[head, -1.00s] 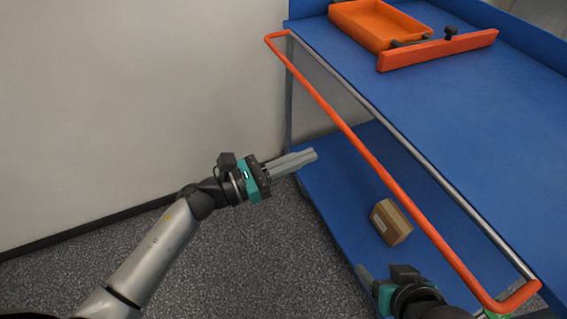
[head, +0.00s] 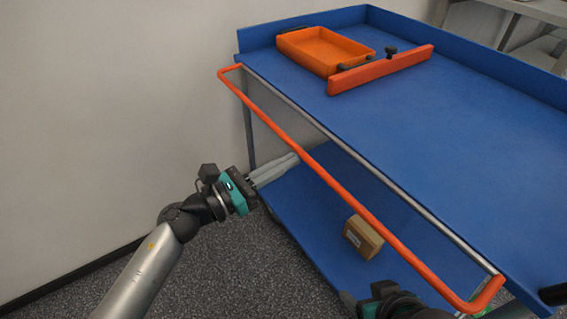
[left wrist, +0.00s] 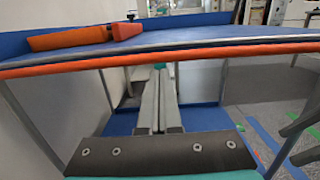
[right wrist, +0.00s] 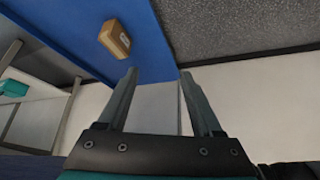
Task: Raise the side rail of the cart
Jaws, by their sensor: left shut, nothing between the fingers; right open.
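The orange side rail (head: 335,182) runs the length of the blue cart's (head: 450,120) near side. It hangs outward and lower than the top, apart from the silver edge bar. My left gripper (head: 294,159) is shut and empty; its fingertips are close to the rail's outer side in the head view. In the left wrist view the rail (left wrist: 230,52) crosses above the gripper's fingers (left wrist: 161,80); I cannot tell whether they touch. My right gripper (right wrist: 158,72) is open and empty near the cart's near end, mostly cut off at the bottom of the head view.
An orange tray (head: 320,50) and an orange bar with a black knob (head: 380,70) lie on the cart top. A cardboard box (head: 363,237) sits on the lower shelf (head: 300,215). A pale wall (head: 110,110) stands to the left. Grey floor is free beside the cart.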

